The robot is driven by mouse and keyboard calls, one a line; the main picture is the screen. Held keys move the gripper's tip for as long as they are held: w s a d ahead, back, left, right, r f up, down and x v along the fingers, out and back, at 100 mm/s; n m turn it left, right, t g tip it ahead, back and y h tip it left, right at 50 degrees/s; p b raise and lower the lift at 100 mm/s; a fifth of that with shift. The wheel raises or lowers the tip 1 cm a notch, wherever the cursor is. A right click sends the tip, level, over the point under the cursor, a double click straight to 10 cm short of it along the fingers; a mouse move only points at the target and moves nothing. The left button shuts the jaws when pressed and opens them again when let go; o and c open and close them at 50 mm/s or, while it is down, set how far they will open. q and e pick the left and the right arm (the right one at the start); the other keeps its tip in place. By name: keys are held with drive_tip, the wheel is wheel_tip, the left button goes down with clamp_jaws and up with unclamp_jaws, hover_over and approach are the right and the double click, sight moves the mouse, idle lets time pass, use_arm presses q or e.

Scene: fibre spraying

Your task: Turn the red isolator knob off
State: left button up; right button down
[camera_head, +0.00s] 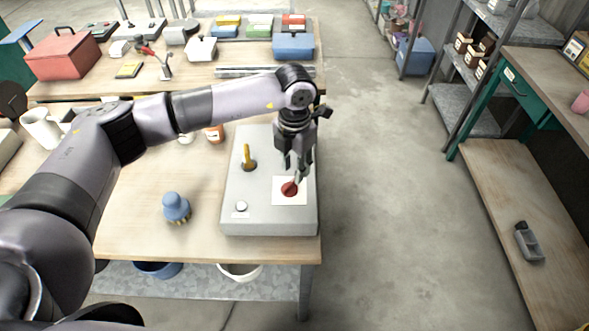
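The red isolator knob (289,189) sits on a white square plate (291,200) on the grey control panel (263,223). The panel lies on the wooden table and also carries a yellow lever (247,157) and a small white button (241,207). My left gripper (294,176) points down right over the red knob, its fingertips at or very near it. The fingers look parted, with one partly behind the other. Whether they touch the knob cannot be told. My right gripper is not in view.
A blue brush-like object (176,208) stands left of the panel. Orange and white containers (214,134) stand behind it under my arm. A second table at the back holds a red toolbox (62,54) and a blue box (293,46). The floor (400,220) to the right is clear.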

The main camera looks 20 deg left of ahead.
sight(289, 187)
use_arm(q)
wheel_tip(289, 187, down, 3)
drive_tip(key=shift+f+p, duration=0.1)
drive_tip(key=shift+p, duration=0.25)
drive_tip(key=shift+f, duration=0.3)
clamp_jaws()
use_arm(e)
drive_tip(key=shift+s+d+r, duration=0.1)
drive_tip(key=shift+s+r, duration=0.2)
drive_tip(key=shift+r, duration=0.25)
